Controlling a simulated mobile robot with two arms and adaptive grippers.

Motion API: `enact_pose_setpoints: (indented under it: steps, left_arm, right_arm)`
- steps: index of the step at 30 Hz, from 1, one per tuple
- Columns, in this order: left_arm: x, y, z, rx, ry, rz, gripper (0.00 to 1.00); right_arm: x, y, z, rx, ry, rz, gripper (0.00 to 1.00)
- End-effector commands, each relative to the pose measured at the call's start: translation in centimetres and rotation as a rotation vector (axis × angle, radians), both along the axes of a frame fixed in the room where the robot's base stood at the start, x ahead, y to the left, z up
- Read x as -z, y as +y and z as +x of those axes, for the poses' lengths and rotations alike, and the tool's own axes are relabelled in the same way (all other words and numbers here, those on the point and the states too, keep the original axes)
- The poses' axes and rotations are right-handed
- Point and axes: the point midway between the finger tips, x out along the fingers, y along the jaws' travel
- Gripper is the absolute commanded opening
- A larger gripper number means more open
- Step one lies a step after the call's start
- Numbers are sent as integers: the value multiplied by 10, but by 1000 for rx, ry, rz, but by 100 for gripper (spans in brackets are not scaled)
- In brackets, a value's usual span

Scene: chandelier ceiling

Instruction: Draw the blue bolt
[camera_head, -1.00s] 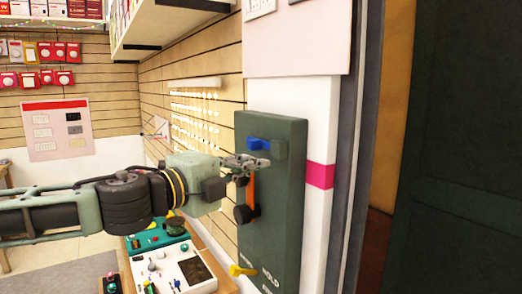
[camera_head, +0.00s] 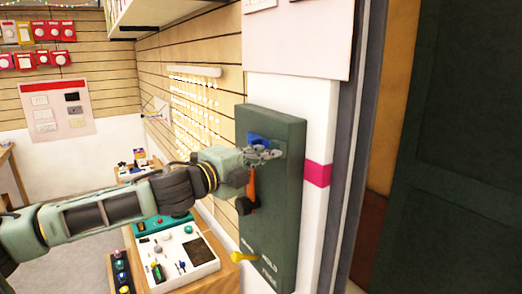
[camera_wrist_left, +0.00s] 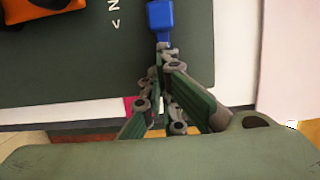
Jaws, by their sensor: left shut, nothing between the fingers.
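A dark green panel (camera_head: 285,215) is fixed to the wall and has a blue bolt (camera_head: 258,140) near its top. In the left wrist view the bolt's blue handle (camera_wrist_left: 160,20) stands at the top centre. My left gripper (camera_head: 270,153) is shut and empty just below the handle and hides part of the bolt. In the left wrist view its fingertips (camera_wrist_left: 163,50) are at the handle's lower end, touching or nearly so. Whether the bolt has slid I cannot tell. My right gripper is in neither view.
Below the bolt, the panel carries an orange lever with a black knob (camera_head: 244,205) and a yellow handle (camera_head: 243,257). A bench (camera_head: 225,272) holds a white control board (camera_head: 175,255) beneath my left arm. A dark green door (camera_head: 460,150) is at the right.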

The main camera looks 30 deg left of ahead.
Motion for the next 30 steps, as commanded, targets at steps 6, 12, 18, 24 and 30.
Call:
enact_pose_setpoints:
  steps: [6,12,18,24,30]
  left_arm:
    - [0,7,3,0,1,1,0]
    - [0,7,3,1,0,0,0]
    - [-1,28,11,-6,2,0,0]
    - [-2,57,23,-3,2,-1,0]
    - [0,62,25,-3,1,0,0]
  right_arm:
    - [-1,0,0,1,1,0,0]
    - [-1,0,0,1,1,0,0]
    - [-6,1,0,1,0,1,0]
    - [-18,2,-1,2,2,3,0]
    - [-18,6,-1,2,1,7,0]
